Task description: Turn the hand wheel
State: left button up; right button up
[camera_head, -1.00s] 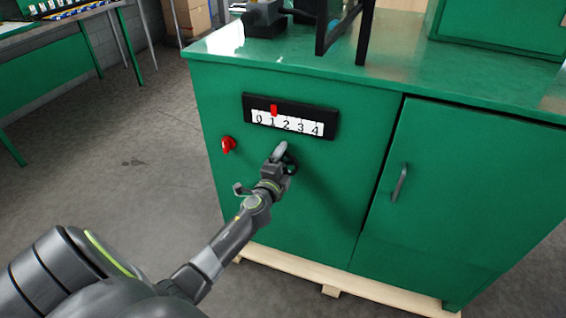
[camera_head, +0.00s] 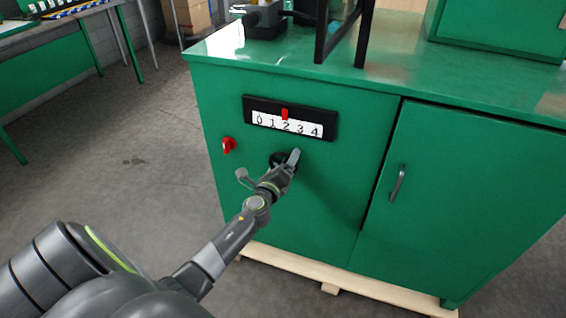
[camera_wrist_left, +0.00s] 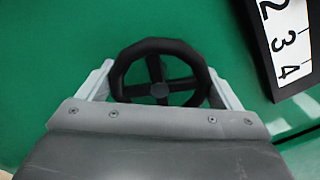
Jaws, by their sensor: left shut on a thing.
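The black hand wheel (camera_wrist_left: 121,72) with its spokes sits on the green cabinet front. In the head view it (camera_head: 276,158) is mostly hidden behind my left gripper (camera_head: 287,161). In the left wrist view my left gripper (camera_wrist_left: 160,92) has one finger at each side of the wheel's rim and is shut on it. Above the wheel is a scale (camera_head: 290,124) marked 0 to 4, also partly seen in the left wrist view (camera_wrist_left: 288,42). Its red pointer (camera_head: 285,114) stands at about 2. My right gripper is not in view.
A red switch (camera_head: 228,145) is on the cabinet front left of the wheel. A cabinet door with a handle (camera_head: 398,184) is to the right. The cabinet (camera_head: 340,215) stands on a wooden pallet (camera_head: 290,266). Open floor (camera_head: 130,180) lies to the left.

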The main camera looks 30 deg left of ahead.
pick_arm(q)
jog(key=shift+f+m, duration=0.15)
jog(key=shift+m, duration=0.25)
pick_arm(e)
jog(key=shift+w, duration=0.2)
pick_arm(q)
jog(key=o, duration=0.8)
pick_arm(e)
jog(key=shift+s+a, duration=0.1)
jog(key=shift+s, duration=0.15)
pick_arm(q)
jog(key=shift+s, duration=0.1)
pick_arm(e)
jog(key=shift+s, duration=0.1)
pick_arm(q)
jog(key=shift+s+d, duration=0.1)
jog(key=shift+s, duration=0.2)
jog(key=v, duration=1.6)
jog(key=shift+s, duration=0.35)
